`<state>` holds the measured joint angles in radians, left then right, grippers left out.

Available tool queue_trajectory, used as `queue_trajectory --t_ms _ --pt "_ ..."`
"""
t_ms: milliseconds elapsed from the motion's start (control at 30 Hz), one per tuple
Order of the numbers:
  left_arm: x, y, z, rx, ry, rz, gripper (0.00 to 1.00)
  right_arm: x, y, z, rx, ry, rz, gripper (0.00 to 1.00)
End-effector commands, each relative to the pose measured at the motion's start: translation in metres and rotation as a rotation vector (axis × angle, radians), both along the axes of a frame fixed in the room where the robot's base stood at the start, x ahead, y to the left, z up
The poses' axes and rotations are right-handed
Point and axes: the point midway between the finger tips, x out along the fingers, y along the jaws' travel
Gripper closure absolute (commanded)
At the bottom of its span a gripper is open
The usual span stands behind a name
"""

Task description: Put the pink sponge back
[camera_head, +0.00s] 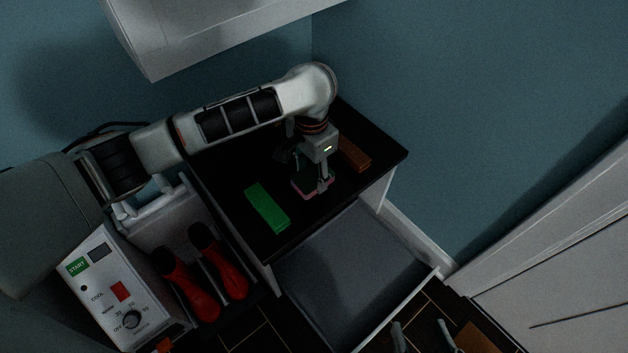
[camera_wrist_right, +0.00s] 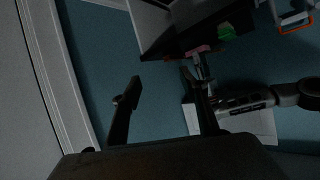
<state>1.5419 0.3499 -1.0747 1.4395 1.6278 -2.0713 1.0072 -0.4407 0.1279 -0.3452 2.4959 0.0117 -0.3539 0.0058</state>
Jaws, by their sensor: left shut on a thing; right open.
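The pink sponge (camera_head: 312,194) is between the fingers of my left gripper (camera_head: 314,187), which points down over the black cabinet top (camera_head: 235,172). The gripper hides much of the sponge, and I cannot tell whether it touches the top. The sponge also shows as a small pink patch in the right wrist view (camera_wrist_right: 202,49). My right gripper (camera_wrist_right: 162,82) is open and empty; its fingertips show at the bottom edge of the head view (camera_head: 423,336).
A green block (camera_head: 267,207) and an orange-brown block (camera_head: 354,153) lie on the cabinet top, either side of the left gripper. An open, empty-looking grey drawer (camera_head: 350,260) juts out below. Red boots (camera_head: 205,278) stand beside a control panel (camera_head: 117,290) at left.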

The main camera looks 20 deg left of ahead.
Motion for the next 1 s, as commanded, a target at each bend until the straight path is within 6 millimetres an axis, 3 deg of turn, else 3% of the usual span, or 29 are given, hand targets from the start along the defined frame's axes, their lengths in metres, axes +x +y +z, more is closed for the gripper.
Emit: queue_trajectory --t_ms 267,667,700,767,1000 --pt "-0.005 0.000 -0.047 0.000 0.016 0.000 0.73 -0.011 0.026 -0.011 0.192 0.055 -0.052 0.56" --pt "0.000 0.000 -0.041 0.001 -0.002 0.001 0.76 -0.008 0.028 -0.003 0.211 0.042 -0.057 0.56" --pt "0.000 0.000 -0.042 0.000 -0.001 0.000 0.54 -0.008 0.027 -0.004 0.206 0.041 -0.055 0.56" --pt "0.000 0.000 -0.042 0.001 -0.001 0.000 0.39 -0.008 0.028 -0.004 0.207 0.043 -0.056 0.56" --pt "0.000 0.000 -0.043 0.001 0.001 0.000 0.39 -0.008 0.027 -0.005 0.207 0.043 -0.056 0.56"
